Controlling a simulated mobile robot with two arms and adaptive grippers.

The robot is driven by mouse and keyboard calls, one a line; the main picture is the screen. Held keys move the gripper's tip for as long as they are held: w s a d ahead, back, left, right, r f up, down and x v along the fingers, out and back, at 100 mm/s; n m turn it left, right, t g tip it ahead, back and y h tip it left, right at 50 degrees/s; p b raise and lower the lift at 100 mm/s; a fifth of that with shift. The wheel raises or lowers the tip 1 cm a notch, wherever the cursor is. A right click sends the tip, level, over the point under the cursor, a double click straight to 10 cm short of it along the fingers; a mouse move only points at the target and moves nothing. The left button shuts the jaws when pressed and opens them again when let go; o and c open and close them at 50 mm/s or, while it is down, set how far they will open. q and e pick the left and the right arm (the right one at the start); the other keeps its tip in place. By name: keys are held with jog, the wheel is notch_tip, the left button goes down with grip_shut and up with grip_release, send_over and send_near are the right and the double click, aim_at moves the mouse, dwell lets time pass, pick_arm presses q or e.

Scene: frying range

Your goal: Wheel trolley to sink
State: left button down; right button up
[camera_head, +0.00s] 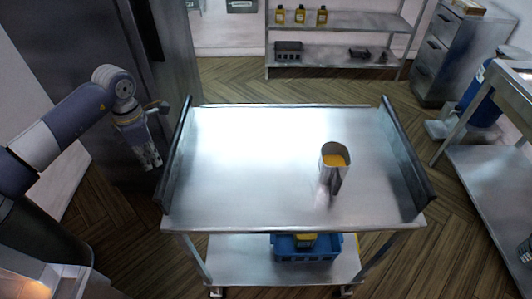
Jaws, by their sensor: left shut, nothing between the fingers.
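The steel trolley (250,180) stands in the middle of the head view, with a flat top, dark raised rails along its left and right sides and a lower shelf (235,262). A metal jug (330,176) with orange-yellow contents stands upright on the top, right of the middle. A blue crate (305,249) with something yellow in it sits on the lower shelf. My left gripper (152,163) is shut and empty, pointing down just left of the trolley's left rail, apart from it as far as I can tell. My right gripper is not in view. No sink can be made out.
A steel shelf rack (345,52) with yellow bottles stands at the back. A grey drawer cabinet (440,55) stands back right. A steel table (500,190) and a blue container (478,100) are at the right. A dark tall cabinet (90,40) is at the left. Wooden floor shows around the trolley.

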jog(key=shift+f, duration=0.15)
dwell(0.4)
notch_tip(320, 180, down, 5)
jog(key=b, duration=0.5)
dwell(0.4)
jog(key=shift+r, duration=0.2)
